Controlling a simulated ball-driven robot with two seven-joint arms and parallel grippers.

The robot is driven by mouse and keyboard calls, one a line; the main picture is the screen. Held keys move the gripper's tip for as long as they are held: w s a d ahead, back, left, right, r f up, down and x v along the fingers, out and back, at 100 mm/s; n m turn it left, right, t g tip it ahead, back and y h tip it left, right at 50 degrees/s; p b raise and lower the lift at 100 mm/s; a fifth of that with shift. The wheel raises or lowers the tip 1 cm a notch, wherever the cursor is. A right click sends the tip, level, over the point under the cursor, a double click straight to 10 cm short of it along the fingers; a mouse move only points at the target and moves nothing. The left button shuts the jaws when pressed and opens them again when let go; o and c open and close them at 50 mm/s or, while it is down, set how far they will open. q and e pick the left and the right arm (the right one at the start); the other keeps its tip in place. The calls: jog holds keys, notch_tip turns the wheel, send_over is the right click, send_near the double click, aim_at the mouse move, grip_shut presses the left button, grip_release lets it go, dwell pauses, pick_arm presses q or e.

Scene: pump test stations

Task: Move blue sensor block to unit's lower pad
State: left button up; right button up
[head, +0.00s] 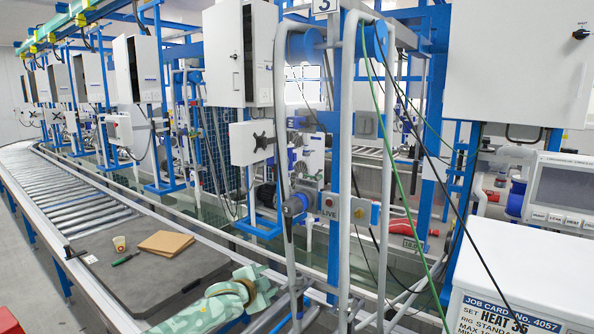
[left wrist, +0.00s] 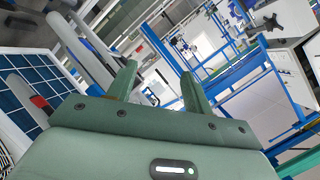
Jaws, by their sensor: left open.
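I cannot make out the blue sensor block for certain in either view, and I cannot pick out the unit's lower pad. A blue rounded part (head: 515,197) shows beside the right-hand station in the head view, but I cannot tell what it is. My right gripper is in neither view.
A dark tray (head: 165,295) on the roller conveyor (head: 75,200) carries a brown board (head: 165,243), a small cup (head: 119,243) and a green-handled tool (head: 126,258). Grey posts and hanging cables stand before the stations. A white job-card box (head: 520,265) fills the lower right.

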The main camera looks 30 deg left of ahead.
pick_arm(q)
notch_tip(320, 180, up, 14)
jog(key=w+f+m+t+p, duration=0.1)
jog(key=w+t+p, duration=0.1)
jog(key=s+d+r+m+t+h+p, duration=0.1)
jog(key=d+r+m+p, duration=0.1)
jog(key=r, duration=0.8)
jog(key=s+d+r+m+t+h+p, duration=0.1)
jog(key=s+r+m, duration=0.15)
jog(key=r, duration=0.75)
jog(key=m+h+p, duration=0.1)
jog(key=m+p, duration=0.1)
jog(key=m, duration=0.2)
send_near(291, 121)
jog(key=w, duration=0.2)
jog(key=shift+w+d+f, duration=0.1)
jog(key=shift+w+f, duration=0.3)
jog(key=shift+w, duration=0.15)
